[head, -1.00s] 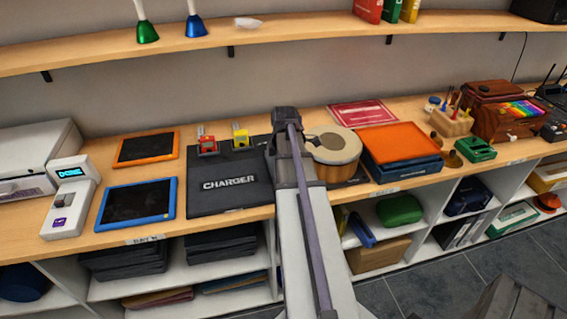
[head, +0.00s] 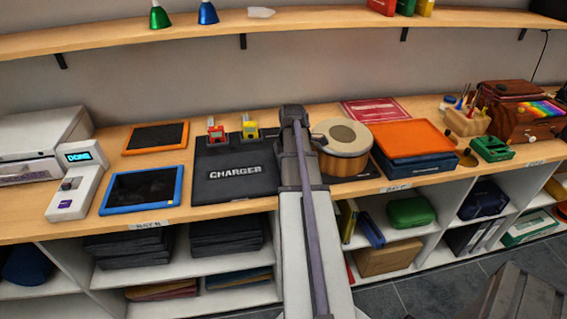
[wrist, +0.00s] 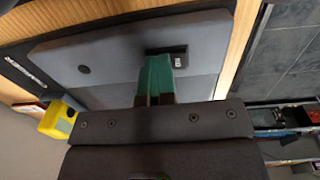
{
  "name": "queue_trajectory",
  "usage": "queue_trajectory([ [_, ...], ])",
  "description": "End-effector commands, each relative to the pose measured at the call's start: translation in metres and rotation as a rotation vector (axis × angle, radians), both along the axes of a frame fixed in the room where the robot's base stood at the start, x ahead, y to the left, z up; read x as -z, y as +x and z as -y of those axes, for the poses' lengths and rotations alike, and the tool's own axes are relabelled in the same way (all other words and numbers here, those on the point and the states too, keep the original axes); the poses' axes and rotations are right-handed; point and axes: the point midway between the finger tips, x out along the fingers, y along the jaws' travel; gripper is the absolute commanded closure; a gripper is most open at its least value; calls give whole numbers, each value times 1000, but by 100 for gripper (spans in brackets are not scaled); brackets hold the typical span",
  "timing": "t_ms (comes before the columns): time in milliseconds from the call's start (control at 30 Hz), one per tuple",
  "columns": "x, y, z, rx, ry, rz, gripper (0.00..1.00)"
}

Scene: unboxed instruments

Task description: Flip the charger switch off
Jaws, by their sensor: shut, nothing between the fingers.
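The charger (head: 240,186) is a flat dark unit with white CHARGER lettering on the wooden counter in the head view. In the wrist view its grey surface (wrist: 110,60) fills the upper middle, with the lettering at the far left. A black switch housing (wrist: 179,59) with white marks is set into that surface. My gripper (wrist: 157,62) has teal fingers, shut and empty, with their tips at the left part of the switch and partly covering it. I cannot tell whether they touch it or which way it is set. In the head view my arm hides the switch and the fingertips.
A red device (head: 216,134) and a yellow device (head: 249,127) stand at the charger's back. A round drum (head: 342,140) stands close to the right of my arm. Two tablets, one blue-framed (head: 143,190), lie to the left. A shelf (head: 330,18) runs above the counter.

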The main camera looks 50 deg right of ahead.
Motion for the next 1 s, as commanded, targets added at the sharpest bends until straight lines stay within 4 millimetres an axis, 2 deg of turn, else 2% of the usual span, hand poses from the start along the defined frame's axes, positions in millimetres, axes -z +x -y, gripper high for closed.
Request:
queue_trajectory([
  [200, 7, 0, -3, -2, 5, 0, 100],
  [700, 6, -17, -16, -3, 7, -3, 100],
  [1000, 5, -20, -18, -3, 4, -3, 100],
])
